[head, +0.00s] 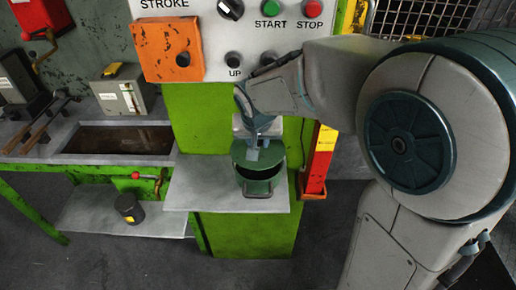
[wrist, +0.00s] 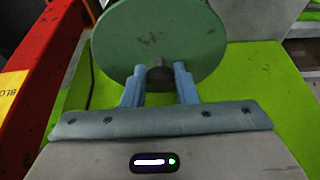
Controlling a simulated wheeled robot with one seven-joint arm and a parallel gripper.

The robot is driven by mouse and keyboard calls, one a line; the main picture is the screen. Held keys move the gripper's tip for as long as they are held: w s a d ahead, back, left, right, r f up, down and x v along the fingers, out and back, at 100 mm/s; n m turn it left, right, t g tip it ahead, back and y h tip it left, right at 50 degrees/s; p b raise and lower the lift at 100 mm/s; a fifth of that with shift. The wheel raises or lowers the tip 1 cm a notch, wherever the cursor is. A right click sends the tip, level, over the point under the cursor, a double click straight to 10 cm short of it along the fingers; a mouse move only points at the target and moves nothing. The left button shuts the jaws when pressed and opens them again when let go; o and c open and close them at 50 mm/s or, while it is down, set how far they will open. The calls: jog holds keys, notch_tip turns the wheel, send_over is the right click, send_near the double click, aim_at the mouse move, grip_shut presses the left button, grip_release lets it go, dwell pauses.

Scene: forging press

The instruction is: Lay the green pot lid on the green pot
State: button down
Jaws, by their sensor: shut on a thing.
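The green pot (head: 262,188) stands on a grey metal shelf (head: 195,190) in the head view, with a dark handle at its front. The green pot lid (head: 239,154) is over the pot's top, and a dark gap shows between lid and rim at the right front. It looks tilted. Whether it touches the rim at the back I cannot tell. My gripper (head: 252,148) is above the pot, shut on the lid's dark knob (wrist: 160,76). In the wrist view the lid (wrist: 160,30) lies beyond my two blue-grey fingers (wrist: 158,80). The pot is hidden there.
A green press body with a control panel (head: 232,60) rises behind the shelf. A red and yellow post (head: 320,160) stands close right of the pot. A sunken trough (head: 118,140) lies left; a dark cylinder (head: 129,208) sits on the lower shelf. The shelf left of the pot is clear.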

notch_tip(320, 180, down, 4)
jog(key=shift+w+f, duration=0.1)
dwell(0.4)
jog(key=shift+f, duration=0.25)
jog(key=c, duration=1.1)
grip_release()
jog(key=shift+r, duration=0.1)
jog(key=shift+c, duration=0.2)
jog(key=shift+r, duration=0.1)
